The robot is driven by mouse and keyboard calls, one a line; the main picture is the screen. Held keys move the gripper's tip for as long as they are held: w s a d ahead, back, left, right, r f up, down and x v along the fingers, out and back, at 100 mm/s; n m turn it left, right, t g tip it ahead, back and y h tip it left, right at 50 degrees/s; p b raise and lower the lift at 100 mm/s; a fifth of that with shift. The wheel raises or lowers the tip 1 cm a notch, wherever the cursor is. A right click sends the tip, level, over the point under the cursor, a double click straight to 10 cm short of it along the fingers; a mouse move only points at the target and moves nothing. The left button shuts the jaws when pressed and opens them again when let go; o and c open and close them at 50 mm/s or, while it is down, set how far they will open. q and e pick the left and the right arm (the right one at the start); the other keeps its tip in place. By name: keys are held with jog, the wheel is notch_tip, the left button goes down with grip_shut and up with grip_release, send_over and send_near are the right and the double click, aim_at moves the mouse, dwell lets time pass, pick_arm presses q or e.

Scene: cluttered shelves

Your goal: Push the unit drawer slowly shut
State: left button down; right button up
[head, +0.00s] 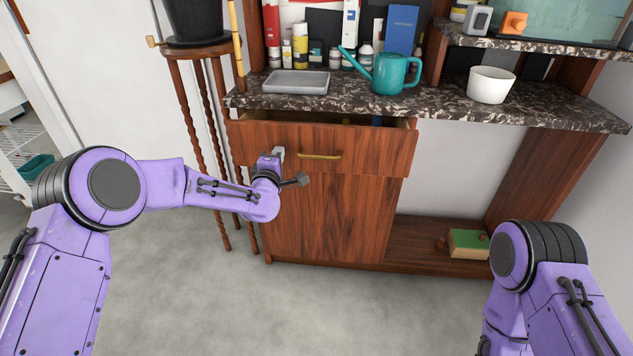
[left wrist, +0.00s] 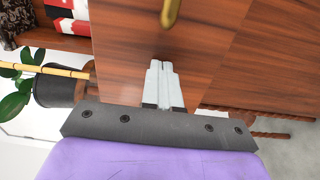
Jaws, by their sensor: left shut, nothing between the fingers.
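The unit drawer (head: 345,146) is a reddish-brown wooden front with a brass bar handle (head: 319,156). It stands out a little from under the dark marbled top, and a dark gap shows above its front. My left gripper (head: 279,152) is at the left part of the drawer front, left of the handle. In the left wrist view my left gripper (left wrist: 161,64) has its pale fingers together and empty, pointing at the wood below the handle (left wrist: 171,12). I cannot tell whether the tips touch the wood. My right arm shows at the lower right; its gripper is out of view.
On the marbled top (head: 440,103) stand a grey tray (head: 296,82), a teal watering can (head: 389,75) and a white bowl (head: 490,85). A plant stand (head: 181,100) with a black pot is close left. A green book-like block (head: 468,243) lies on the low shelf. The floor in front is clear.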

aim_at(282, 145)
pick_arm(q)
jog(key=shift+w+d+f+b, duration=0.1)
jog(key=shift+w+b, duration=1.25)
jog(key=shift+w, duration=1.2)
jog(key=shift+w+b, duration=1.4)
jog(key=shift+w, duration=0.9)
jog(key=shift+w+d+b, duration=0.1)
jog(key=shift+w+b, duration=0.2)
jog(key=shift+w, duration=0.3)
jog(key=shift+s+r+p, duration=0.2)
jog(key=shift+s+p, duration=0.25)
jog(key=shift+s, duration=0.05)
jog(key=shift+s+p, duration=0.3)
jog(key=shift+s, duration=0.65)
jog(key=shift+s+p, duration=0.55)
jog(key=shift+s, duration=1)
jog(key=shift+s+f, duration=0.15)
jog(key=shift+s, duration=0.4)
